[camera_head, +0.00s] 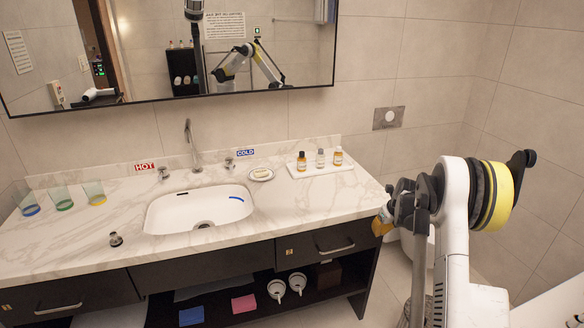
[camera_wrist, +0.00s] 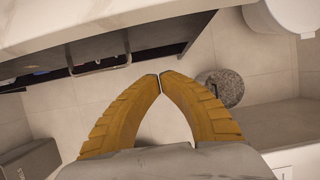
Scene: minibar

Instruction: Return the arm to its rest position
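My arm (camera_head: 452,230) stands folded at the right of the head view, beside the right end of the marble counter. My gripper (camera_wrist: 160,76) shows in the wrist view as two ribbed orange fingers. Their tips meet, with nothing between them. In the head view only a small orange part of my gripper (camera_head: 381,226) shows at the counter's right edge; the rest is hidden by my arm.
The marble counter (camera_head: 110,215) holds a sink (camera_head: 190,212), several glasses at the left and a white tray (camera_head: 338,169) with small bottles. A dark drawer unit (camera_head: 200,270) is below. A wall mirror (camera_head: 150,40) hangs above. In the wrist view, a speckled cylinder (camera_wrist: 226,88) lies right of the fingers.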

